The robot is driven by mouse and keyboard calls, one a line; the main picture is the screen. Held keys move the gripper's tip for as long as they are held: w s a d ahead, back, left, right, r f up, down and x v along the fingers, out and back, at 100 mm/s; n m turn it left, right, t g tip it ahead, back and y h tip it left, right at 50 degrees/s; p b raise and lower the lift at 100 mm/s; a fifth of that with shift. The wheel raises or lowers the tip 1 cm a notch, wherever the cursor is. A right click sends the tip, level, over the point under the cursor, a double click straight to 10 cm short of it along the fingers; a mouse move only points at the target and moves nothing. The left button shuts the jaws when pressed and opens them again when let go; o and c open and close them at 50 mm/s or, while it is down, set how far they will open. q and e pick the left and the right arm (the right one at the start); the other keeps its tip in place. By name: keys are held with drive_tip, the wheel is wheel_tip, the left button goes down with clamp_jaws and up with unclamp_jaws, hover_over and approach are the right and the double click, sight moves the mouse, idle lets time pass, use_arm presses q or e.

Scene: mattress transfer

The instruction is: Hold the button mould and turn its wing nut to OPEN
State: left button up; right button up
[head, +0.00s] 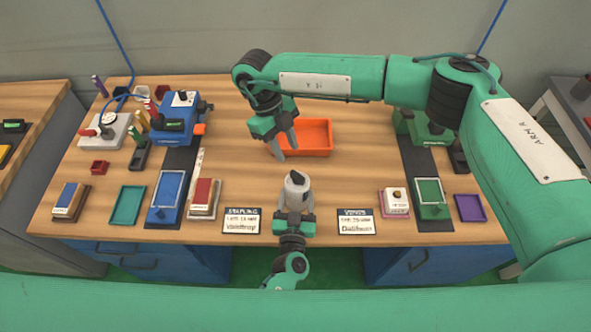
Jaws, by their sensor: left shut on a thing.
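The button mould (296,187) is a small grey, rounded piece near the front middle of the table. A dark part on its top (296,175) looks like the wing nut; its setting and any OPEN mark are too small to read. My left gripper (296,203) comes from the front edge and is shut around the mould's lower part, which its fingers partly hide. My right gripper (286,149) points down behind and slightly left of the mould, clear of it. Its two fingers are apart with nothing between them.
An orange tray (318,150) lies just behind the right gripper. Two label cards (241,221) and (357,222) stand at the front edge. A blue press (180,118) and trays crowd the left; a green press (430,127) stands right. Bare wood (350,180) lies right of the mould.

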sight(297, 174)
drive_tip(key=x, duration=0.8)
drive_tip(key=shift+s+f, duration=0.1)
drive_tip(key=shift+f, duration=0.15)
clamp_jaws()
